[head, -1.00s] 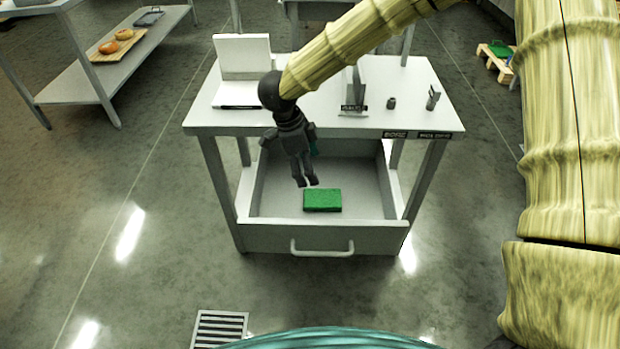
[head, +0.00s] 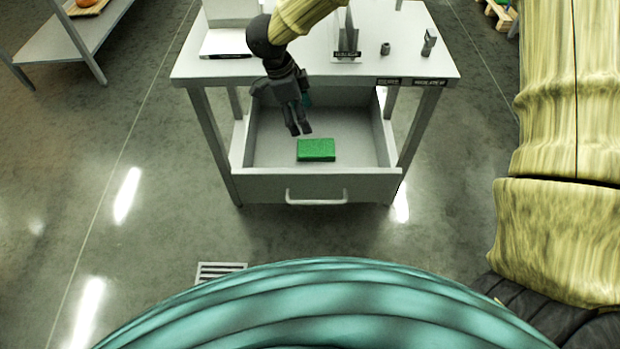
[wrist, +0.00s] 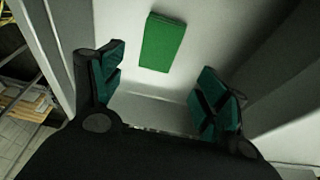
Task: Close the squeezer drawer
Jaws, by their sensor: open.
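The drawer (head: 252,188) under the grey table is pulled out toward me. Its front has a light bar handle (head: 316,199). A green block (head: 316,150), perhaps a sponge or squeezer, lies flat on the drawer floor. My gripper (head: 298,130) hangs over the drawer, pointing down, to the left of and a little behind the green block, and holds nothing. In the wrist view my gripper (wrist: 160,95) has its two fingers spread apart, with the green block (wrist: 163,42) beyond them on the pale drawer floor (wrist: 150,108).
The tabletop (head: 290,68) above the drawer carries a white box-like item (head: 228,40), a small stand (head: 346,45) and small dark items (head: 385,48). A shelf table (head: 60,50) stands at the left. A floor grate (head: 218,270) lies in front; the floor around is clear.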

